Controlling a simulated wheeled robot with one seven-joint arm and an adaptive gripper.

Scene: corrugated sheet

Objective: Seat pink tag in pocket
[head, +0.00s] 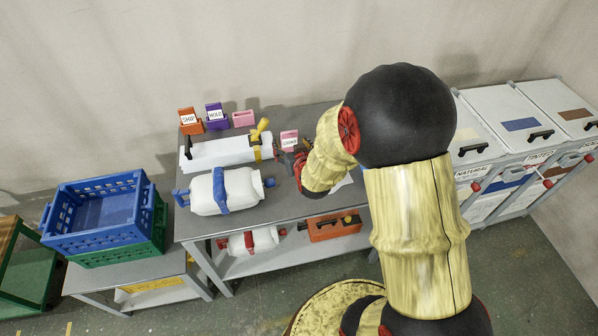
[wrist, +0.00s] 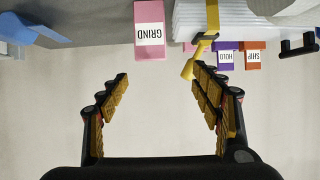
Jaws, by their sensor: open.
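My gripper (head: 288,160) is close to the tag in the head view. In the wrist view my gripper (wrist: 160,80) is open and empty, with the tag beyond its fingertips, apart from them.
An orange pocket (head: 196,128) labelled SHIP and a purple pocket (head: 222,124) labelled HOLD stand at the back left. The yellow clamp (head: 262,128) rises beside the pink pocket. A white bottle (head: 224,193) with blue bands lies in front. Blue crate (head: 101,210) stands left.

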